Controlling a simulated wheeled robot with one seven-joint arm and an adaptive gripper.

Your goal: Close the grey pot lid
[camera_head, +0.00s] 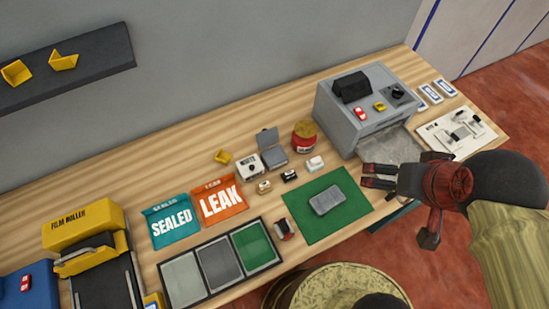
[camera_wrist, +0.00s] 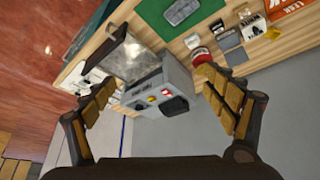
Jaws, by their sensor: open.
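The grey pot (camera_head: 273,158) stands on the wooden table, left of the red jar. Its grey lid (camera_head: 267,139) stands raised at the back, so the pot looks open. My gripper (camera_head: 364,175) is open and empty, to the right of the pot and near the green mat's right edge. In the wrist view its fingers (camera_wrist: 158,78) are spread wide with nothing between them, and the pot is beyond the right finger.
A red jar (camera_head: 304,137) with a golden top is right of the pot. A white device (camera_head: 248,166) is close on its left. Small blocks lie in front. A large grey machine (camera_head: 366,100) stands right. A green mat (camera_head: 300,222) bears a grey block (camera_head: 327,200).

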